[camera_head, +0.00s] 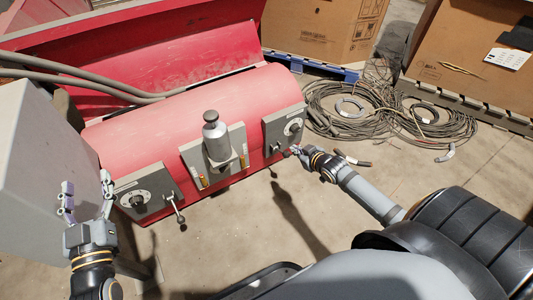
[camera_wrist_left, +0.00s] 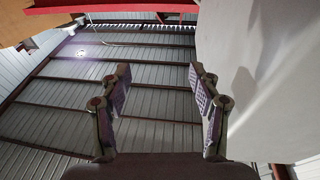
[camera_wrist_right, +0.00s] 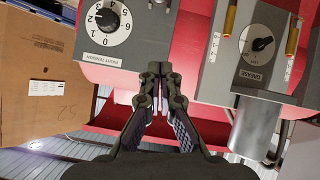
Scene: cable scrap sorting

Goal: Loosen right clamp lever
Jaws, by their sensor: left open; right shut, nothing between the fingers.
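The right control panel (camera_head: 284,128), grey with a numbered dial, sits on the right end of the red machine (camera_head: 150,115). The right clamp lever (camera_head: 286,153) shows only as a small part at that panel's lower edge, beside my right gripper (camera_head: 297,150); contact cannot be told. In the right wrist view, my right gripper (camera_wrist_right: 156,78) is shut and empty, with its tips below the numbered dial (camera_wrist_right: 108,18). My left gripper (camera_head: 86,190) is open and empty, left of the left panel (camera_head: 148,191). The left lever (camera_head: 174,208) hangs from that panel.
A centre panel (camera_head: 193,155) carries a grey metal cylinder (camera_head: 216,138). A large grey box (camera_head: 35,170) stands close to my left gripper. Coiled cables (camera_head: 345,112) lie on the floor at the right, before cardboard boxes (camera_head: 325,28). Floor in front is mostly clear.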

